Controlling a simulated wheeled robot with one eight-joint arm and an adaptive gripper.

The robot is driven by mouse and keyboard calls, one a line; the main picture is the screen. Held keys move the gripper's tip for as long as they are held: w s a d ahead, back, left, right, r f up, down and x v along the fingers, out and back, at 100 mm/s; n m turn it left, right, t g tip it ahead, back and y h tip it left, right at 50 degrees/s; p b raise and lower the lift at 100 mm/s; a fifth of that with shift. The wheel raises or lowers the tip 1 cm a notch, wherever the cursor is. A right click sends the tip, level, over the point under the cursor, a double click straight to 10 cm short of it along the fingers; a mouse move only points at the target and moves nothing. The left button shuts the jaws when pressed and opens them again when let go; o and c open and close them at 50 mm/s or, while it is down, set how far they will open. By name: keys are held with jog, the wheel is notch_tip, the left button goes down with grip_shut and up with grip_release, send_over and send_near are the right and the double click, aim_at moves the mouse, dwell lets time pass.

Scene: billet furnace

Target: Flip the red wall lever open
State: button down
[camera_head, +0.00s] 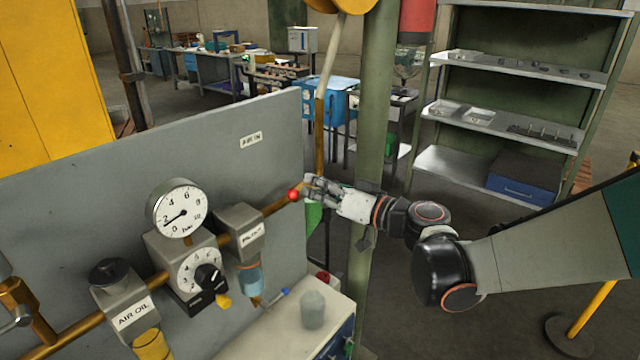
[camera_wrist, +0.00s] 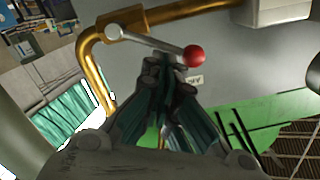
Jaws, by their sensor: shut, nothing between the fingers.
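The wall lever has a red ball knob (camera_head: 293,195) and sits at the right end of the brass pipe, by the edge of the grey panel. In the wrist view its silver arm (camera_wrist: 150,41) runs from a pivot on the pipe bend to the red ball (camera_wrist: 193,55). My gripper (camera_head: 312,186) is just right of the knob in the head view. In the wrist view my gripper (camera_wrist: 170,68) has its fingers together just below the arm, close to the ball. I cannot tell whether they touch it. Nothing shows in the fingers.
The grey panel (camera_head: 90,200) carries a pressure gauge (camera_head: 180,207), a regulator (camera_head: 199,270) and a brass pipe (camera_head: 280,204). A green post (camera_head: 375,100) stands close behind my gripper. A grey cabinet (camera_head: 270,335) with a cylinder on top is below. Shelves (camera_head: 510,75) stand at the back right.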

jog(key=n, duration=0.1)
jog(key=s+a+f+n+b, duration=0.1)
jog(key=n, duration=0.1)
jog(key=f+n, duration=0.1)
jog(key=shift+s+a+f+b, duration=0.1)
jog(key=shift+s+a+b, duration=0.1)
jog(key=shift+s+b, duration=0.15)
jog(key=shift+s+f, duration=0.1)
dwell(0.6)
jog(key=s+d+r+p, duration=0.4)
jog(key=s+d, duration=0.2)
jog(key=d, duration=0.2)
jog(key=shift+s+d+r, duration=0.2)
jog(key=shift+s+d, duration=0.05)
jog(key=shift+s, duration=0.05)
